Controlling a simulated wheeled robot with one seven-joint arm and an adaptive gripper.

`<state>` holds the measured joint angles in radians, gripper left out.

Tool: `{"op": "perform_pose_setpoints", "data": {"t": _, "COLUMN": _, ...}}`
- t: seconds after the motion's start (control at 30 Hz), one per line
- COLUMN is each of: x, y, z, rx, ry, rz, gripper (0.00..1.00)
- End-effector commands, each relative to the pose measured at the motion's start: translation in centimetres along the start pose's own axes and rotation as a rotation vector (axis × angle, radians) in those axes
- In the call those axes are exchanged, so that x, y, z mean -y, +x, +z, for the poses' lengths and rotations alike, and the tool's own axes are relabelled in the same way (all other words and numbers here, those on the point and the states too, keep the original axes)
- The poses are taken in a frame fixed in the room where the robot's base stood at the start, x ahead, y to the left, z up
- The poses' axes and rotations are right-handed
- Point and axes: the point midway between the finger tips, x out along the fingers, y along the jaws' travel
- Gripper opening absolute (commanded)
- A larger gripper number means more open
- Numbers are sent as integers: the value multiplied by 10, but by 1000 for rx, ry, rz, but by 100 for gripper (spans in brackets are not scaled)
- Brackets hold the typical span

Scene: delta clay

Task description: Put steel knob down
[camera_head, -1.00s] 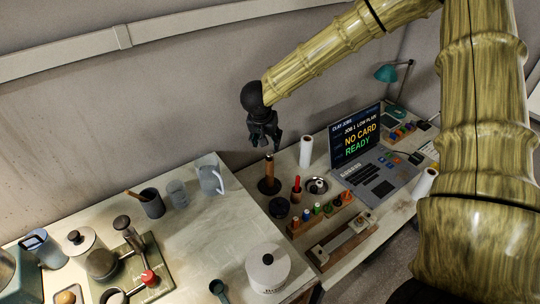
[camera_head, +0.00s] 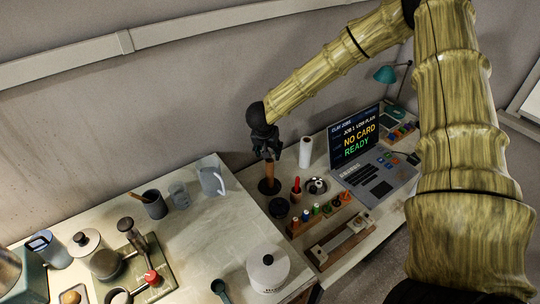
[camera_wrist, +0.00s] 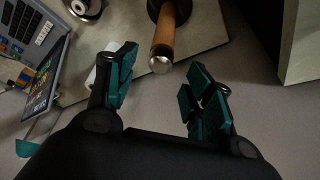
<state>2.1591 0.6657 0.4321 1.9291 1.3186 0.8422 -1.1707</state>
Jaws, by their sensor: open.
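My gripper (camera_head: 267,156) is open, pointing down at the top of an upright wooden handle (camera_head: 269,172) on a dark round base (camera_head: 269,187). In the wrist view, the handle (camera_wrist: 164,38) ends in a shiny steel cap (camera_wrist: 160,65), seen between my green-padded fingertips (camera_wrist: 162,73); I cannot tell whether they touch it. A small shiny metal piece sits in a round dark-rimmed dish (camera_head: 317,186) to the right. I cannot tell which of these is the steel knob. Nothing is held in my gripper.
A red-handled tool (camera_head: 296,190), a dark round piece (camera_head: 279,208) and a rack of coloured pegs (camera_head: 320,215) stand close by. A white roll (camera_head: 305,152) and a console screen (camera_head: 354,136) stand behind. A white lidded pot (camera_head: 267,267) is in front. The left table has clear room.

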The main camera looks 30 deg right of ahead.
Motion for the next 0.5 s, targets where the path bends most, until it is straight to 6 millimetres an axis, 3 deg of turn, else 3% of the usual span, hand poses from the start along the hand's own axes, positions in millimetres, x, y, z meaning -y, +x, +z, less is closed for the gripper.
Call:
{"op": "perform_pose_setpoints", "data": {"t": 0.3, "x": 0, "y": 26, "z": -1, "rx": 1, "ry": 1, "rz": 2, "gripper": 52}}
{"op": "perform_pose_setpoints", "data": {"t": 0.5, "x": 0, "y": 32, "z": -1, "rx": 1, "ry": 0, "rz": 1, "gripper": 52}}
